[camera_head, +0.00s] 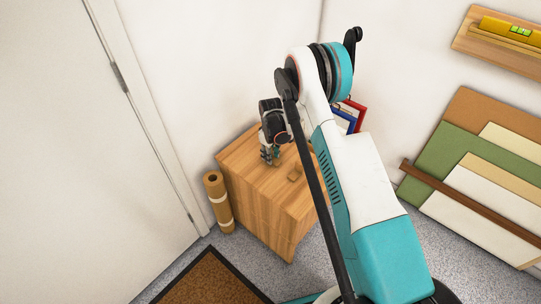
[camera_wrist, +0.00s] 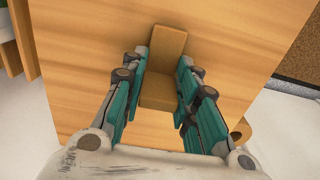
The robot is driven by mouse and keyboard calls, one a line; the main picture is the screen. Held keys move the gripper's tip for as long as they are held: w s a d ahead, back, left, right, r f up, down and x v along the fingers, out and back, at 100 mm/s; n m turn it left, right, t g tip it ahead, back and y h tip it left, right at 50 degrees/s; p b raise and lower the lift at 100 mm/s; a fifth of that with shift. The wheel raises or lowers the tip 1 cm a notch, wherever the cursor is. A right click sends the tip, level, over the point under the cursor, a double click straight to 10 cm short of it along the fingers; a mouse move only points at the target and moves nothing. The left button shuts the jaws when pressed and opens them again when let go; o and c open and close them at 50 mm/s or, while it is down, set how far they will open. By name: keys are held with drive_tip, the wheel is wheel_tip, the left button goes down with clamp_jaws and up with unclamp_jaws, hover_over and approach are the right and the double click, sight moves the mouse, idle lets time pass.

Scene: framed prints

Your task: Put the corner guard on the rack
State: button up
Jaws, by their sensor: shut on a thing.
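The corner guard, a brown angled piece, shows between the fingers in the wrist view (camera_wrist: 165,58). My gripper (camera_wrist: 161,88) is shut on it, with one teal finger along each side. In the head view my gripper (camera_head: 271,157) points down over the left part of the wooden cabinet top; the guard is small and mostly hidden by the fingers there. I cannot tell whether the guard touches the cabinet top. Wooden slats (camera_wrist: 22,50) at the wrist view's left edge may be part of the rack. The rack is not clear in the head view, where my arm hides part of the cabinet.
The wooden cabinet (camera_head: 255,195) stands in the corner. Blue and red frames (camera_head: 349,116) show behind my arm. A brown roll (camera_head: 217,200) stands left of the cabinet; a doormat (camera_head: 212,280) lies in front.

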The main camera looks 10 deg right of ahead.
drive_tip(key=shift+f, duration=0.1)
drive_tip(key=o, duration=0.9)
drive_tip(key=shift+o, duration=0.2)
